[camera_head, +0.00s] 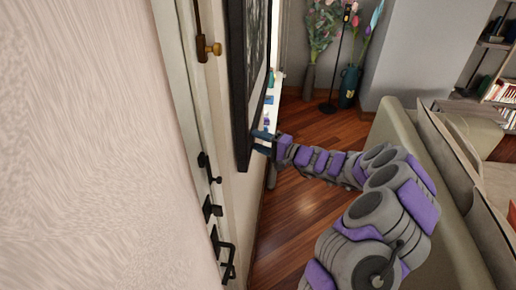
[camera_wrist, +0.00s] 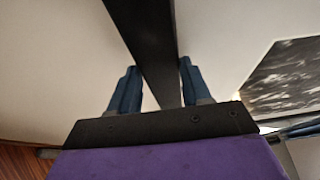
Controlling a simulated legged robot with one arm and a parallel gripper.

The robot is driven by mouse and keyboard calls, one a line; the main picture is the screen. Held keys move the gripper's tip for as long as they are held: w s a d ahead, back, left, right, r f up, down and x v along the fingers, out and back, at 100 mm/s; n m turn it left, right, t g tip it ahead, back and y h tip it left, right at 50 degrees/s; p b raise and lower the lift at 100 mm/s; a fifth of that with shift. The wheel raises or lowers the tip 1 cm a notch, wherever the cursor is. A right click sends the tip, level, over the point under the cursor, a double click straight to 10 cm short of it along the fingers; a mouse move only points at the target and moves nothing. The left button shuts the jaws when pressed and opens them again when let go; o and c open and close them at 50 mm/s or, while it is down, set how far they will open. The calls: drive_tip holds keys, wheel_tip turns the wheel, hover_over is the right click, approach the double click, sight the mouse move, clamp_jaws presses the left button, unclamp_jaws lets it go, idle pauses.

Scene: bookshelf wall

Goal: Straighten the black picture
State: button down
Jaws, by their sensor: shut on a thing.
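The black picture (camera_head: 238,85) hangs on the wall and is seen at a steep angle in the head view, so I cannot tell its exact tilt. My gripper (camera_head: 263,141) is at its lower edge, with its blue fingers at the frame. In the wrist view, a black frame bar (camera_wrist: 146,32) of the picture runs slanted between the two blue fingers of my gripper (camera_wrist: 158,74). The fingers are shut on this bar. The white mat and part of the dark grey print (camera_wrist: 288,80) show at the right. The rest of the picture is out of the wrist view.
A door edge with black latches (camera_head: 212,208) and a brass knob (camera_head: 213,49) is left of the picture. A beige sofa (camera_head: 420,150) stands at the right. Vases with flowers (camera_head: 349,85) stand beyond. Wooden floor (camera_head: 300,220) shows between wall and sofa.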

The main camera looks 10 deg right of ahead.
drive_tip(key=shift+w+d+f, duration=0.15)
drive_tip(key=shift+w+f, duration=0.1)
drive_tip(key=shift+w, duration=0.25)
drive_tip(key=shift+w+d+f, duration=0.15)
drive_tip(key=shift+w+f, duration=0.1)
drive_tip(key=shift+w, duration=0.25)
drive_tip(key=c, duration=0.5)
unclamp_jaws()
drive_tip(key=shift+d, duration=0.1)
drive_tip(key=v, duration=1.7)
drive_tip(key=shift+d+f+p, duration=0.2)
drive_tip(key=shift+p, duration=0.25)
drive_tip(key=shift+n, duration=0.3)
